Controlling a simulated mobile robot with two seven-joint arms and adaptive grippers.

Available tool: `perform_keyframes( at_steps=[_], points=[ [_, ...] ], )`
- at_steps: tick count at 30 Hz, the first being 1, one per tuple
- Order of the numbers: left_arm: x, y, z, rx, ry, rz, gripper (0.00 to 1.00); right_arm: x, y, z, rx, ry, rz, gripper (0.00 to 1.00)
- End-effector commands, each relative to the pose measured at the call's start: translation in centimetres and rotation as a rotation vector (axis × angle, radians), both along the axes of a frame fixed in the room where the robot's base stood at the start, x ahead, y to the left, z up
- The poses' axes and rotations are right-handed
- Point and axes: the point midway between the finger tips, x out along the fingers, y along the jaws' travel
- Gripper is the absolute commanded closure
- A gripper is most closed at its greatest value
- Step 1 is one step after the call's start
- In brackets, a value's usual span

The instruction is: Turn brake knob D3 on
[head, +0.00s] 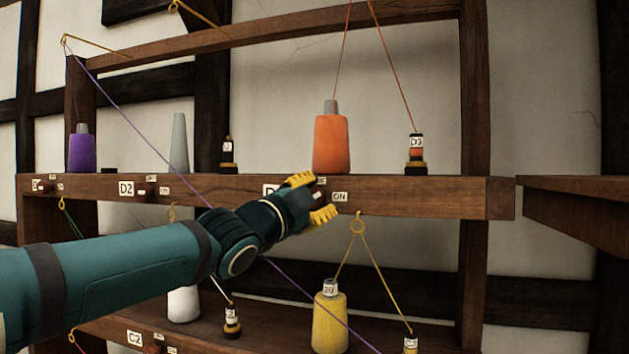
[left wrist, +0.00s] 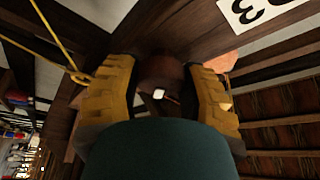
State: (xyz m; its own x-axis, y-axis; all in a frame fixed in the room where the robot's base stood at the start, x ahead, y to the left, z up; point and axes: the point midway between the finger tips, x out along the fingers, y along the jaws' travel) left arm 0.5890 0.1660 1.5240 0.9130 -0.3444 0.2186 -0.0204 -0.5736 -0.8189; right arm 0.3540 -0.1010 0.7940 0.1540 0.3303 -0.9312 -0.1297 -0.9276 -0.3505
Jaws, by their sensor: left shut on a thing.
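The dark red-brown brake knob D3 (head: 318,197) sits on the front of the wooden rail, below the orange spool. Its D label (head: 270,190) is partly hidden behind my gripper, and an ON label (head: 340,197) shows to its right. My left gripper (head: 313,198) reaches in from the left, its yellow fingers shut on the knob. In the left wrist view the knob (left wrist: 162,72) lies between both fingers, with a white mark facing the camera. My right gripper is out of view.
An orange spool (head: 331,144) stands on the rail (head: 420,190) above the knob. A purple thread runs diagonally near my arm. Knob D2's label (head: 126,188) is to the left.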

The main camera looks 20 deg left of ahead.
Motion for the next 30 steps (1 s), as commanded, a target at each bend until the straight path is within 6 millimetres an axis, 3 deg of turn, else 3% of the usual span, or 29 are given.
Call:
perform_keyframes(
  at_steps=[1,3,12,21,30],
  points=[
    [0.0,0.1,0.8,0.043,0.0,0.001,0.93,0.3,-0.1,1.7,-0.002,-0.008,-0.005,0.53],
    [0.0,0.0,0.8,0.109,-0.001,0.001,0.93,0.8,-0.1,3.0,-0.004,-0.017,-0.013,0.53],
    [0.0,0.0,0.6,0.372,-0.014,0.0,0.93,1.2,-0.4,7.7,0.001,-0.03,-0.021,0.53],
    [0.0,-0.1,0.2,0.548,-0.023,-0.001,0.93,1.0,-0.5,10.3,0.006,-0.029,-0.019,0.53],
    [0.0,-0.1,0.0,0.62,-0.026,-0.001,0.93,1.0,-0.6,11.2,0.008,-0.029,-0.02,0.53]
  ],
)
